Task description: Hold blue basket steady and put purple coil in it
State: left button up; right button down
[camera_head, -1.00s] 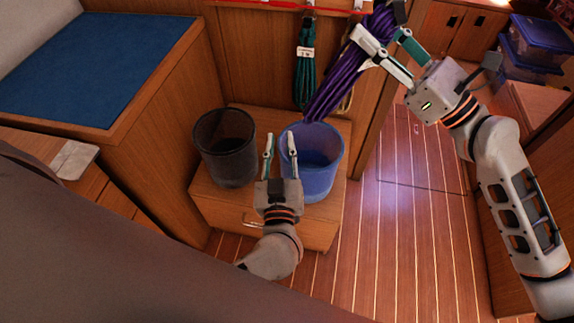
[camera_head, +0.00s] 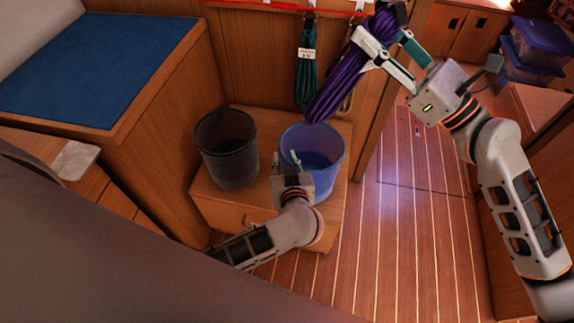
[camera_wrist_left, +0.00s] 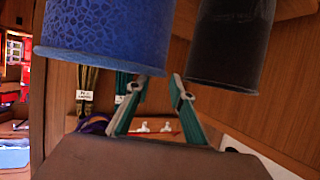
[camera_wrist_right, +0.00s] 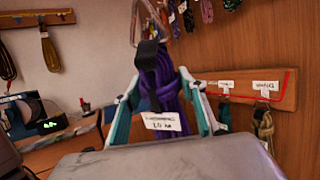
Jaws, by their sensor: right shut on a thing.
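The blue basket (camera_head: 328,182) stands upright on a wooden ledge; in the left wrist view it (camera_wrist_left: 100,30) fills the upper left. My left gripper (camera_head: 288,156) is at the basket's left front side in the head view. One fingertip overlaps the blue basket's edge; contact cannot be told. The purple coil (camera_head: 345,75) hangs bunched, its lower end above the blue basket's back rim. My right gripper (camera_head: 389,53) is shut on it, and the coil (camera_wrist_right: 168,90) sits between its fingers with a white label.
A black basket (camera_head: 227,150) stands close left of the blue one. A green coil (camera_head: 306,75) hangs on the wall behind, with another coil beside it. A wooden post (camera_head: 376,125) stands right of the ledge. Floor at the right is clear.

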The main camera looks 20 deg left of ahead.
pick_arm(q)
jog(key=shift+x, duration=2.85)
grip_shut()
